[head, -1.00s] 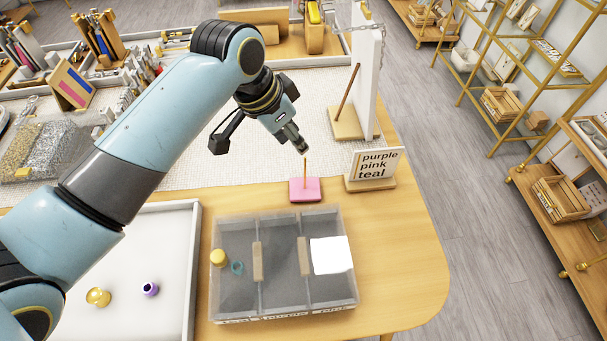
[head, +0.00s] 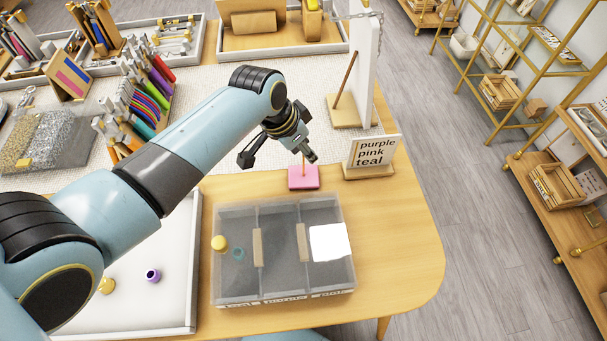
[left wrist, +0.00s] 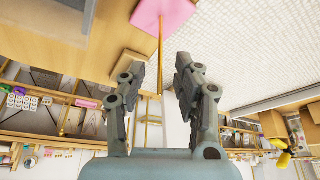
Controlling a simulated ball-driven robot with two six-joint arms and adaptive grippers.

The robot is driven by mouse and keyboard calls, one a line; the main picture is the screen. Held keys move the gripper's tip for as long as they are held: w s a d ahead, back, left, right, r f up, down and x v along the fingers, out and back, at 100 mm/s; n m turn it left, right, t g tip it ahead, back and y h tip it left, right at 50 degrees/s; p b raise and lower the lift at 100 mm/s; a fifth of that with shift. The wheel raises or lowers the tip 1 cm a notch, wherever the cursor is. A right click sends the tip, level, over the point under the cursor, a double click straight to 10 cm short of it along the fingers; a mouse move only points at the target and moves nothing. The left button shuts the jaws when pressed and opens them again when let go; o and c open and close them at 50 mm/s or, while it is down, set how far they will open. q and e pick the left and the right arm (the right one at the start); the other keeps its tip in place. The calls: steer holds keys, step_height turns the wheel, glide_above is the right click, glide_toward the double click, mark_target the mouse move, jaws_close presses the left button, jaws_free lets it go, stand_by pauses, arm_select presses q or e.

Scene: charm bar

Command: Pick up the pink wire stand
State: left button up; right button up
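The pink wire stand has a square pink base (head: 304,178) and a thin upright gold post. It stands on the wooden table behind the divided tray, left of the sign. In the left wrist view its pink base (left wrist: 165,14) is at the top, and the post (left wrist: 161,50) runs down between the fingers. My left gripper (head: 309,155) is at the post, just above the base. Its two fingers (left wrist: 160,70) are apart on either side of the post, with a gap showing on both sides. My right gripper is not in view.
A grey divided tray (head: 283,297) is in front of the stand. The sign (head: 374,150) reading purple, pink, teal stands close right, with a white upright board (head: 362,70) behind. A white tray (head: 195,250) lies left. The table's right front is clear.

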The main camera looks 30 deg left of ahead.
arm_select(q)
jaws_close()
steer(key=shift+w+r, duration=0.1)
stand_by(0.4)
